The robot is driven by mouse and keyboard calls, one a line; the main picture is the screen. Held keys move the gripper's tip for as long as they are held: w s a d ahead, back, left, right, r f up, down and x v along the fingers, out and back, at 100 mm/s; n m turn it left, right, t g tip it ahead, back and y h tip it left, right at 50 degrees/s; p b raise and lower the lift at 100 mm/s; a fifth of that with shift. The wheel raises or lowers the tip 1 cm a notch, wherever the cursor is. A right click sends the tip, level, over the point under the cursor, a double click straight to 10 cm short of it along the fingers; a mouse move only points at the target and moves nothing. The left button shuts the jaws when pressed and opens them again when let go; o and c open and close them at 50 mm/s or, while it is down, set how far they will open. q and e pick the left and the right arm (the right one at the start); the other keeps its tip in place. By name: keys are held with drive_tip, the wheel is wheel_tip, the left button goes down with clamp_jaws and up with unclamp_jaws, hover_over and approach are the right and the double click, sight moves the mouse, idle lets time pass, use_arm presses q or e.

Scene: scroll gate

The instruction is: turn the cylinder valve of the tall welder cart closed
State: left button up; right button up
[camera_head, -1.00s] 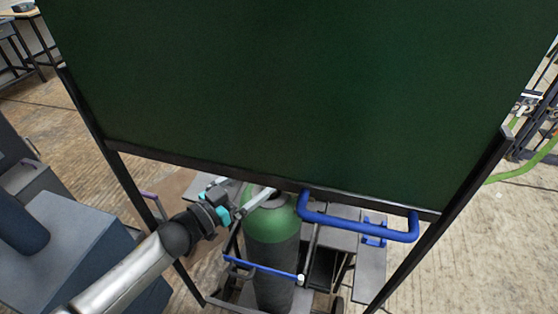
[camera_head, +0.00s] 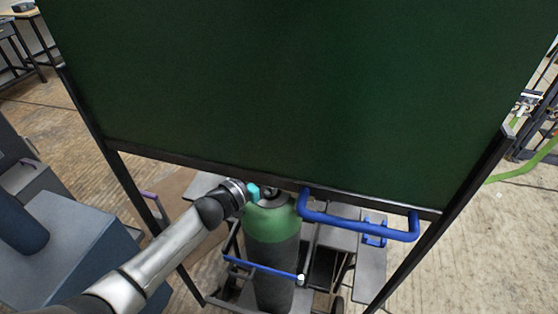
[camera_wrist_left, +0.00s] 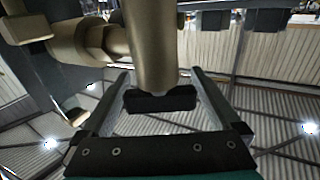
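A gas cylinder (camera_head: 272,240) with a green top and dark grey body stands on the cart (camera_head: 235,290), low in the head view. The lower edge of the green panel hides its valve there. In the left wrist view, a brass valve (camera_wrist_left: 152,45) ends in a black knob (camera_wrist_left: 160,99). My left gripper (camera_wrist_left: 160,72) has its two fingers apart, one on each side of the valve stem and knob, with narrow gaps showing. In the head view, my left gripper (camera_head: 254,191) reaches the cylinder's top; its fingertips are hidden. My right gripper is not in view.
A large dark green panel (camera_head: 290,90) in a black frame stands in front of the cylinder's upper part. A blue handle (camera_head: 360,225) sticks out right of the cylinder. A blue-grey box (camera_head: 60,245) stands at left. Bare floor (camera_head: 470,250) lies at right.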

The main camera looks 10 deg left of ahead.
use_arm(q)
drive_tip(key=c, duration=1.1)
